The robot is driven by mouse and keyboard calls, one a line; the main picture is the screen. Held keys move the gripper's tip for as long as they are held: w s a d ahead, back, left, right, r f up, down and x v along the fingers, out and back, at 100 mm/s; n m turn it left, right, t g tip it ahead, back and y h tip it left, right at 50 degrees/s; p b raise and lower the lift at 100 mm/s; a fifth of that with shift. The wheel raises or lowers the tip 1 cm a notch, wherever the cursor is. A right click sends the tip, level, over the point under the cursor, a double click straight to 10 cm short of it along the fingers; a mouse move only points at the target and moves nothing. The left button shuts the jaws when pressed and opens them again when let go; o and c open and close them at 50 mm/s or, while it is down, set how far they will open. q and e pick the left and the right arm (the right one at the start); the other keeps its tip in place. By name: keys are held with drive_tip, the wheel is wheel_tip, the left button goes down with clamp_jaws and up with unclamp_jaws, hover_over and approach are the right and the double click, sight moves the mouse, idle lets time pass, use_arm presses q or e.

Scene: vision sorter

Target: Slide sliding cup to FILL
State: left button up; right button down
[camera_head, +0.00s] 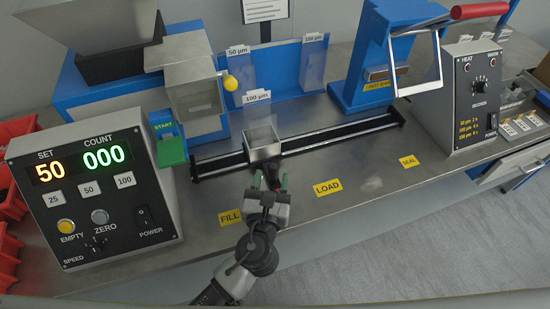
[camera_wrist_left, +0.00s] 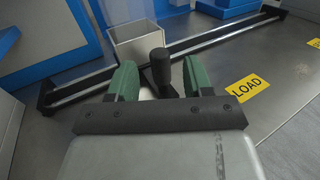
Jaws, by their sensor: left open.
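The sliding cup (camera_head: 262,141) is a clear, square, open-topped box on the black rail (camera_head: 340,133). In the head view it stands on the rail's left half, between the FILL label (camera_head: 230,218) and the LOAD label (camera_head: 327,187). It also shows in the left wrist view (camera_wrist_left: 140,48), with its black knob handle (camera_wrist_left: 160,68) in front. My left gripper (camera_head: 270,182) is in front of the cup. Its green fingers are open, one on each side of the knob (camera_wrist_left: 160,80); contact cannot be told. My right gripper is not in view.
The counter box (camera_head: 90,190) stands at left, reading SET 50 and COUNT 000. A hopper with a clear box (camera_head: 195,88) is behind the rail's left end. The SEAL label (camera_head: 409,161) and heat sealer box (camera_head: 478,95) are at right. The front tabletop is mostly clear.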

sight(273, 172)
use_arm(q)
drive_tip(key=w, duration=0.4)
drive_tip(key=shift+w+d, duration=0.25)
drive_tip(key=shift+d, duration=0.1)
drive_tip(key=shift+w+d, duration=0.1)
drive_tip(key=shift+w, duration=0.45)
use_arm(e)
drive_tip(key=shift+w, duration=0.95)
use_arm(q)
drive_tip(key=shift+f, duration=0.1)
clamp_jaws()
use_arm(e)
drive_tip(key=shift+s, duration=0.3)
